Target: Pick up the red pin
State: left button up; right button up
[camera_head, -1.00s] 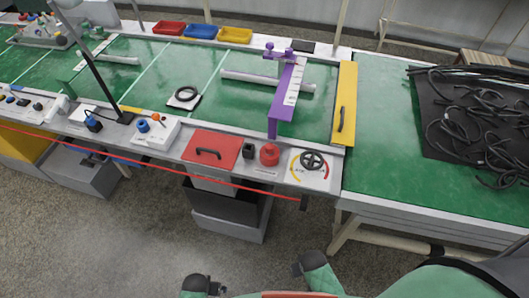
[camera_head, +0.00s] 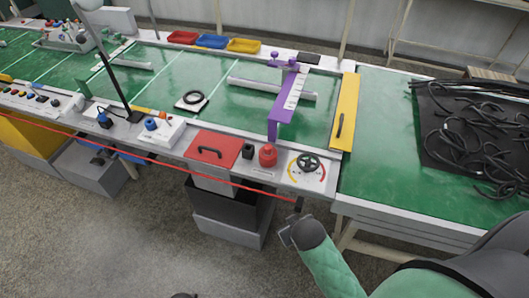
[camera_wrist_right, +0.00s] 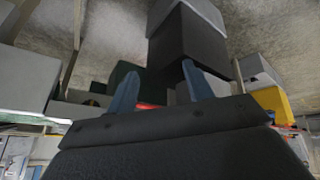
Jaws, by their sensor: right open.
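A red, squat, knob-topped piece (camera_head: 267,155), the only pin-like red thing that I can make out, stands on the workbench's front ledge. It is between a small black block and a black handwheel. My right gripper (camera_head: 288,236) is in front of the bench and below its edge, well apart from the red piece. In the right wrist view its two blue-grey fingers (camera_wrist_right: 161,84) are spread with nothing held. A red strip shows low between them; I cannot tell what it is. Of my left gripper, only a dark bit (camera_head: 183,295) shows at the bottom edge.
A red cord (camera_head: 225,183) runs along the bench front. A purple bracket (camera_head: 283,105) stands behind the red piece. A red lidded panel (camera_head: 212,148) and handwheel (camera_head: 308,162) flank it. Dark bins (camera_head: 230,215) sit below. Black hoses (camera_head: 475,135) lie on the right table.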

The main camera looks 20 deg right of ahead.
jog(key=w+a+r+n+t+y, duration=0.2)
jog(key=w+a+r+n+t, duration=0.3)
jog(key=w+r, duration=0.55)
jog(key=w+a+r+n+t+y, duration=0.3)
jog(key=w+a+r+t, duration=0.3)
jog(key=w+r, duration=0.5)
jog(key=s+a+r+n+g+y, duration=0.2)
jog(key=a+r+n+g+y, duration=0.3)
jog(key=a+r+n+y, duration=0.85)
jog(key=n+g+h, duration=1.2)
jog(key=n+h, duration=0.6)
jog(key=n, duration=0.2)
send_over(268, 146)
jog(key=shift+m, duration=0.25)
notch_tip(268, 146, down, 15)
jog(key=shift+f, duration=0.65)
jog(key=shift+f+p, duration=0.45)
jog(key=shift+f, duration=0.45)
notch_tip(268, 146, down, 4)
jog(key=p, duration=0.2)
jog(key=shift+p, duration=0.3)
pick_arm(q)
jog(key=s+a+f, duration=0.2)
jog(key=s+f, duration=0.1)
jog(key=f, duration=0.8)
jog(key=shift+f, duration=0.3)
pick_arm(e)
jog(key=shift+f, duration=0.5)
